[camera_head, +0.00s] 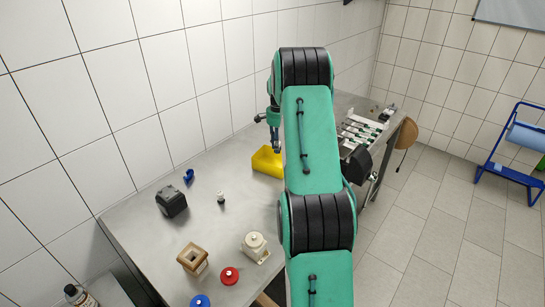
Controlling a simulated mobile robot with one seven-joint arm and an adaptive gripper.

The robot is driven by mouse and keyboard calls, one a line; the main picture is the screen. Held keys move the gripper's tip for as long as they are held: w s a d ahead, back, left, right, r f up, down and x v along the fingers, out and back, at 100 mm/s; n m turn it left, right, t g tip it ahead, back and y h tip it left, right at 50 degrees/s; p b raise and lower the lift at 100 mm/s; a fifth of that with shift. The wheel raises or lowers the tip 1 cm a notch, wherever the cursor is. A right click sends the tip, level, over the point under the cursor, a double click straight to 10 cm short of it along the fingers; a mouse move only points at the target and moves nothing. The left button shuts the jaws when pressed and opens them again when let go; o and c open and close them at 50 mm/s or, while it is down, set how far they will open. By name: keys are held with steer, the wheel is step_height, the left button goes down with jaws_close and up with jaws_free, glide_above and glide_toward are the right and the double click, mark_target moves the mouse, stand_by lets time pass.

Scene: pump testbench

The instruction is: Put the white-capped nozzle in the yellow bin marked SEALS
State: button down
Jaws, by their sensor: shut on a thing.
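The yellow bin (266,162) stands on the grey bench, partly hidden behind my arm; its marking cannot be read from here. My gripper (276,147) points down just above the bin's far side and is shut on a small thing. That thing is too small and too hidden by the fingers to identify. A small dark piece with a whitish band (221,199) stands upright on the bench, left of the bin; I cannot tell whether it is a nozzle.
A black block (171,202) and a blue part (188,177) lie at the left. A wooden box (192,259), red knob (229,276), blue knob (200,301) and cream housing (254,246) stand nearer. A white rack (364,128) is at the right. The bench between is clear.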

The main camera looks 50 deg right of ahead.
mark_target(277, 162)
stand_by(0.4)
steer(key=shift+d+f+b, duration=0.1)
steer(key=shift+f+b, duration=0.45)
steer(key=shift+f, duration=2.55)
steer(key=shift+f+b, duration=0.35)
steer(key=shift+f, duration=1.55)
steer(key=shift+f, duration=0.1)
steer(key=c, duration=1.5)
jaws_free()
step_height(277, 162, up, 12)
steer(key=shift+r+p, duration=0.15)
steer(key=shift+p, duration=0.95)
